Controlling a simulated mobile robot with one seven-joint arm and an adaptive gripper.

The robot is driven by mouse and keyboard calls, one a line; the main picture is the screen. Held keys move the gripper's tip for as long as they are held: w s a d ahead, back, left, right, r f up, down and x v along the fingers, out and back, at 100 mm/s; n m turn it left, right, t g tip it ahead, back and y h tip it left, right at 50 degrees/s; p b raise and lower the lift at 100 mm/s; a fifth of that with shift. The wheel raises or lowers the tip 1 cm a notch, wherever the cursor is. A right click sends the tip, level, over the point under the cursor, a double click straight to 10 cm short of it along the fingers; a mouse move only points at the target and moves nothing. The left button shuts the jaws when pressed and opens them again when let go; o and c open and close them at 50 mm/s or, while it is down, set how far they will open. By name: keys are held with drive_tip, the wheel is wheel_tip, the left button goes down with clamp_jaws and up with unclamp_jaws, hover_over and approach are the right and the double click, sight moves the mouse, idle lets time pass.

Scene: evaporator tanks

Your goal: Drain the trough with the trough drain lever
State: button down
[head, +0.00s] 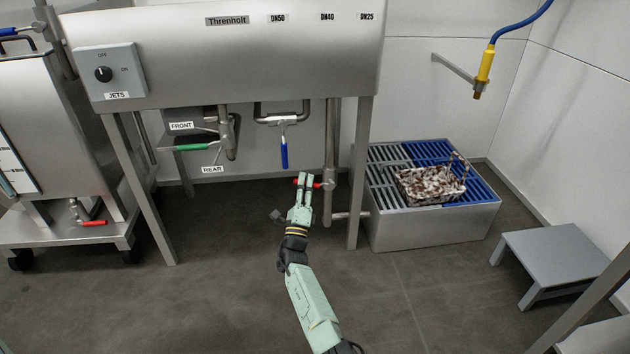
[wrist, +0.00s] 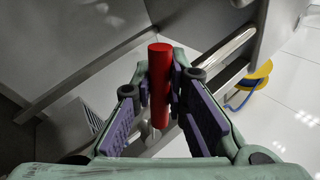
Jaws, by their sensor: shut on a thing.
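A red lever handle (head: 314,184) sits low on the vertical steel pipe (head: 331,150) under the steel trough (head: 230,75). My gripper (head: 304,181) reaches up from the front and is shut on this handle. In the wrist view the red handle (wrist: 160,80) stands between the two purple-padded fingers of my gripper (wrist: 163,105). The fingers hide part of the handle in the head view. I cannot read a label on this lever.
A blue-handled lever (head: 284,155) hangs under the trough, and a green-handled lever (head: 194,147) is left of it. A grated steel box (head: 420,230) with a dirty basket (head: 425,185) stands right. A grey step (head: 555,255) is farther right. Trough legs flank my arm.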

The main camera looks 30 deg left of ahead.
drive_tip(key=n+y, duration=0.1)
drive_tip(key=f+n+y+b, duration=0.1)
drive_tip(key=n, duration=0.1)
drive_tip(key=shift+a+f, duration=0.1)
drive_tip(key=shift+f, duration=0.2)
drive_tip(key=shift+s+a+f+n+g+y+b, duration=0.1)
drive_tip(key=shift+f+n+g+y+b, duration=0.35)
drive_tip(key=shift+n+y, duration=0.5)
drive_tip(key=shift+a+f+n+g+y+b, duration=0.1)
drive_tip(key=shift+f+n+g+y+b, duration=0.3)
drive_tip(key=shift+n+y, duration=0.55)
drive_tip(key=shift+n, duration=0.4)
drive_tip(key=c, duration=1.6)
unclamp_jaws()
drive_tip(key=shift+o, duration=0.2)
wheel_tip(320, 180, up, 10)
drive_tip(key=shift+r, duration=0.1)
drive_tip(key=shift+s, duration=0.15)
